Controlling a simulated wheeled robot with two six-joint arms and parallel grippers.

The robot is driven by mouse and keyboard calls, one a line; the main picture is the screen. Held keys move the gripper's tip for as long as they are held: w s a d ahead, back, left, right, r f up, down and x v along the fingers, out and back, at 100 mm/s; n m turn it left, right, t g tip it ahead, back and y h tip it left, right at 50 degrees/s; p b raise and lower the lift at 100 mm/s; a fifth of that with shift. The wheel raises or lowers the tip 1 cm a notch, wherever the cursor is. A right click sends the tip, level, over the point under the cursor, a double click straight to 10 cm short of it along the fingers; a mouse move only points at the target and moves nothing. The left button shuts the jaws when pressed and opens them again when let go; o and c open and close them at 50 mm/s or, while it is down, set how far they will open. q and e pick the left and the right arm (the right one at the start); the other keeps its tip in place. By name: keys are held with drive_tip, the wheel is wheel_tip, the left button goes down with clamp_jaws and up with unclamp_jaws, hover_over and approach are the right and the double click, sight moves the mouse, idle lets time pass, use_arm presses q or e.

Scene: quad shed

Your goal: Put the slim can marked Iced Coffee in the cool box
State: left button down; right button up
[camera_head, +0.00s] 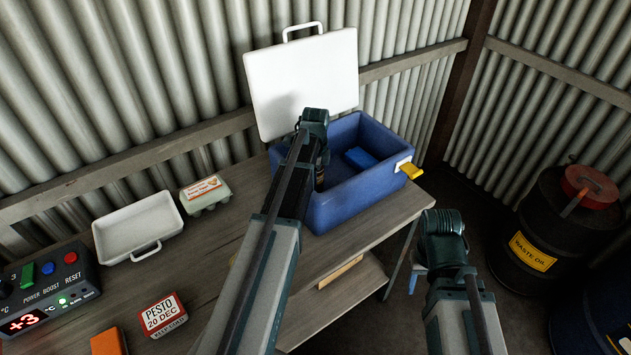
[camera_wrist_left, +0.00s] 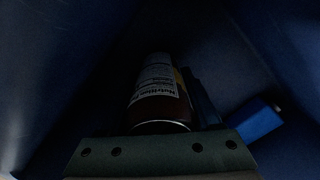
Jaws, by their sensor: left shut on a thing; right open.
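The blue cool box (camera_head: 352,203) stands open on the bench, with its white lid (camera_head: 303,82) raised against the wall behind. My left gripper (camera_head: 321,176) points down inside the left part of the box. It is shut on a slim dark brown can (camera_wrist_left: 158,110) with a pale printed panel, seen in the left wrist view. The name Iced Coffee does not show on the visible side. I cannot tell whether the can touches the box floor. My right gripper (camera_head: 417,280) is low, right of the bench, mostly hidden behind its wrist; it is open.
A blue block (camera_head: 360,158) lies in the box. A yellow latch (camera_head: 410,169) sticks out at right. A white tray (camera_head: 137,227), egg carton (camera_head: 206,194), pesto tub (camera_head: 162,316), orange block (camera_head: 108,342) and control panel (camera_head: 45,290) stand left. A waste oil drum (camera_head: 540,235) stands right.

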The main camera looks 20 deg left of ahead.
use_arm(q)
drive_tip(key=shift+c, duration=0.4)
unclamp_jaws()
drive_tip(key=shift+f, duration=0.1)
wheel_tip(320, 180, up, 12)
drive_tip(key=p, duration=1.2)
drive_tip(key=shift+r, duration=0.2)
drive_tip(key=s+d+n+y, duration=0.1)
drive_tip(key=s+d+n, duration=1)
drive_tip(key=s+d, duration=1)
drive_tip(key=d, duration=0.4)
drive_tip(key=shift+s+d, duration=0.2)
drive_tip(key=shift+d, duration=0.05)
